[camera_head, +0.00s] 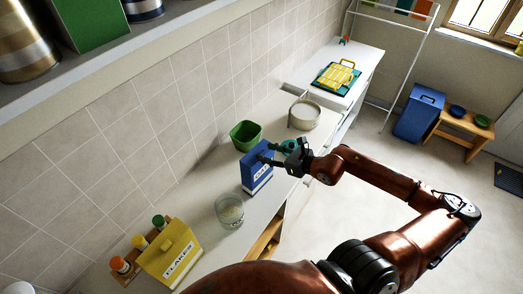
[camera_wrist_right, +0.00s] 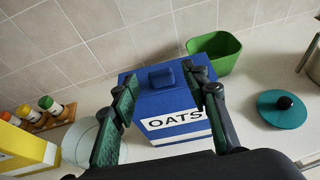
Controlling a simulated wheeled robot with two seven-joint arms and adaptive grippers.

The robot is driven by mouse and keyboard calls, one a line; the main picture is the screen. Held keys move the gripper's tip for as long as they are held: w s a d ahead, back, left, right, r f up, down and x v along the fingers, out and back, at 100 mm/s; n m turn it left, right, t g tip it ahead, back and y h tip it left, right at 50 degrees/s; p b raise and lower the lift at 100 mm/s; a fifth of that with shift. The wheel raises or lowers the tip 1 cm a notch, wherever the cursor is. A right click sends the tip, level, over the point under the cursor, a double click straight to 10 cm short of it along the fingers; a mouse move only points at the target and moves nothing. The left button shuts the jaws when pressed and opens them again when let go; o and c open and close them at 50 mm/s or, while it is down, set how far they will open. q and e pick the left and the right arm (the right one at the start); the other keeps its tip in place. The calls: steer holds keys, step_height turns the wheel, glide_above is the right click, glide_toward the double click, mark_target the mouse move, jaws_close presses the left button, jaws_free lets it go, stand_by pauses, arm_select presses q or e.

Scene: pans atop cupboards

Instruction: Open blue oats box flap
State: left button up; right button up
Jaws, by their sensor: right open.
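The blue oats box (camera_head: 254,180) stands upright on the counter, its white label toward the front. In the right wrist view the box (camera_wrist_right: 172,103) fills the middle, with a darker blue tab (camera_wrist_right: 161,78) on its top flap, which looks closed. My right gripper (camera_head: 269,151) is at the top of the box. In the wrist view its two fingers (camera_wrist_right: 165,78) are spread apart, one on each side of the tab. I cannot tell whether either finger touches the box. My left gripper is not in view.
A green tub (camera_head: 246,135) stands behind the box and a glass jar (camera_head: 230,212) in front. A yellow flakes box (camera_head: 172,256) and several spice jars stand nearer. A teal lid (camera_wrist_right: 282,108) lies right of the box. A pale pot (camera_head: 304,115) stands farther along.

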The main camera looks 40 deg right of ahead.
mark_target(261, 151)
steer(key=shift+x, duration=1.95)
jaws_close()
